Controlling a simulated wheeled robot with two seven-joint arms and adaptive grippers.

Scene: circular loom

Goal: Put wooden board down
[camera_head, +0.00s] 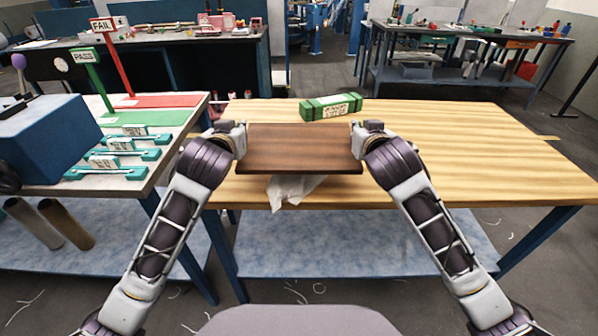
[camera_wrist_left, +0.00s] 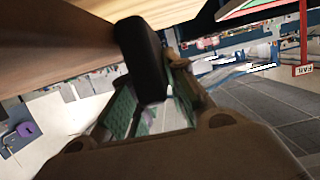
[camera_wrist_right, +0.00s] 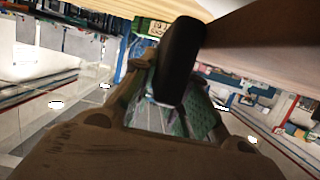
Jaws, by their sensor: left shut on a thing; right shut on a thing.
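The dark brown wooden board (camera_head: 303,149) is held between my two grippers in the head view, over the front part of the light wooden table (camera_head: 480,160). My left gripper (camera_head: 240,138) is shut on its left edge and my right gripper (camera_head: 358,138) on its right edge. The board also shows at the upper left of the left wrist view (camera_wrist_left: 50,40) and at the right of the right wrist view (camera_wrist_right: 265,45). Its front edge faces me. I cannot tell whether its underside touches the table.
A green labelled package (camera_head: 331,107) lies on the table behind the board. A white crumpled cloth or paper (camera_head: 290,190) shows under the board at the front edge. A side table (camera_head: 150,170) with PASS and FAIL signs stands at the left. The table's right half is clear.

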